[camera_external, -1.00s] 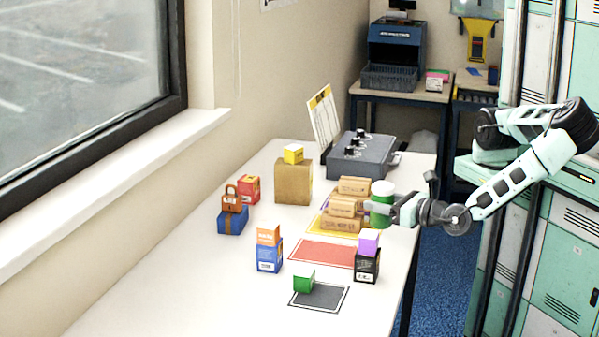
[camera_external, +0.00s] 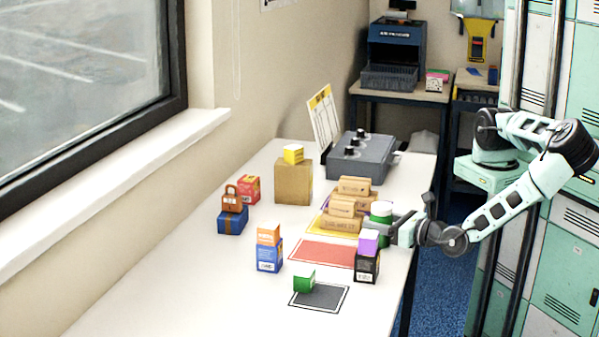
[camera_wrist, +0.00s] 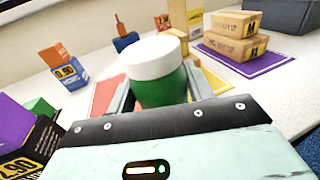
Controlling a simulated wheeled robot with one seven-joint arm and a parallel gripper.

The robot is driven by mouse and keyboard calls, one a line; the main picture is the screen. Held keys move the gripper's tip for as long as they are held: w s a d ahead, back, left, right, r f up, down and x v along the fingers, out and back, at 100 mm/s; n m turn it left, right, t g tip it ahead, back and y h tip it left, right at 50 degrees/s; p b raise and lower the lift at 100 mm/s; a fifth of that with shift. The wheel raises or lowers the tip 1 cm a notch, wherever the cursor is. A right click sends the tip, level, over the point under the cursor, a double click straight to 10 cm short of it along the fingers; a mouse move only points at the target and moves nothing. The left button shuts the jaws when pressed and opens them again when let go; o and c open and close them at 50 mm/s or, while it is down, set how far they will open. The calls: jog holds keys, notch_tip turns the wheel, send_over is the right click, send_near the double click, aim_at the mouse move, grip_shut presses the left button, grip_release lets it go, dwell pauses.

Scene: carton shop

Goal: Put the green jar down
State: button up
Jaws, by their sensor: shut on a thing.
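The green jar (camera_external: 381,212) has a white lid and stands upright between the fingers of my gripper (camera_external: 388,228). In the external view it is low over the right edge of the table, behind the black box with the purple cube on top. Whether its base touches the table is hidden. In the wrist view the jar (camera_wrist: 158,78) fills the middle, with a grey finger of my gripper (camera_wrist: 160,92) on each side. My gripper is shut on the jar.
A black box (camera_external: 367,266) topped by a purple cube (camera_external: 368,242) stands just in front of the jar. A red mat (camera_external: 322,253) lies bare. The front left of the table (camera_external: 190,290) is clear.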

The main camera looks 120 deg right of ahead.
jog(key=o, duration=1.1)
jog(key=shift+r, duration=0.1)
jog(key=shift+r, duration=0.4)
jog(key=b+v, duration=0.1)
jog(key=v, duration=1.1)
jog(key=s+d+f+m+g+y, duration=0.1)
jog(key=s+f+m+g+y, duration=0.2)
jog(key=s+m+g+y, duration=0.55)
jog(key=s+a+r+m+y, duration=0.2)
jog(key=s+r, duration=0.1)
jog(key=s+a+r+m+y, duration=0.2)
jog(key=s+r+m+y, duration=0.1)
jog(key=s+r, duration=0.1)
jog(key=s+a+r+m+y, duration=0.2)
jog(key=s+r, duration=0.2)
jog(key=shift+s+r+t+y, duration=0.1)
jog(key=shift+s+t+y, duration=0.15)
jog(key=shift+y, duration=0.1)
